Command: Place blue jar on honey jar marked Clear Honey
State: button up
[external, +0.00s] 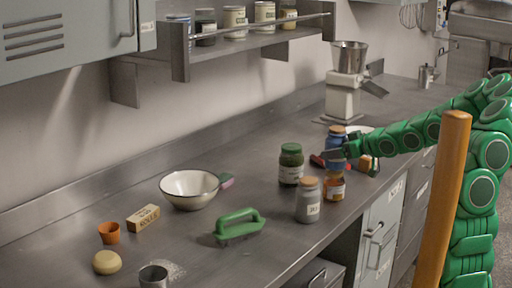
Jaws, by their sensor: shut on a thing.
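The blue jar (336,139) with a tan lid is upright in my gripper (335,154), which is shut on it. The amber honey jar (334,191) stands on the counter directly below the blue jar in the picture. The blue jar's lower end meets the honey jar's top in this view; I cannot tell whether they touch. The honey jar's left side is partly hidden by a grey jar, and its label is too small to read.
The grey jar (308,201) and a green jar (291,165) stand close on the left. A green-handled brush (239,225) and a white bowl (190,189) are farther left. A steel-topped machine (343,98) stands behind. Small items lie just right of the jars.

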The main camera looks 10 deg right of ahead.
jog(key=shift+f, duration=0.4)
jog(key=shift+f, duration=0.15)
jog(key=o, duration=1.5)
jog(key=shift+c, duration=0.2)
jog(key=shift+s+d+r, duration=0.1)
jog(key=shift+d+r, duration=0.05)
jog(key=shift+r, duration=0.05)
jog(key=v, duration=0.3)
jog(key=shift+s+d+r, duration=0.1)
jog(key=shift+d+r, duration=0.05)
jog(key=shift+d, duration=0.05)
jog(key=v, duration=0.8)
jog(key=shift+s+d, duration=0.1)
jog(key=shift+s, duration=0.05)
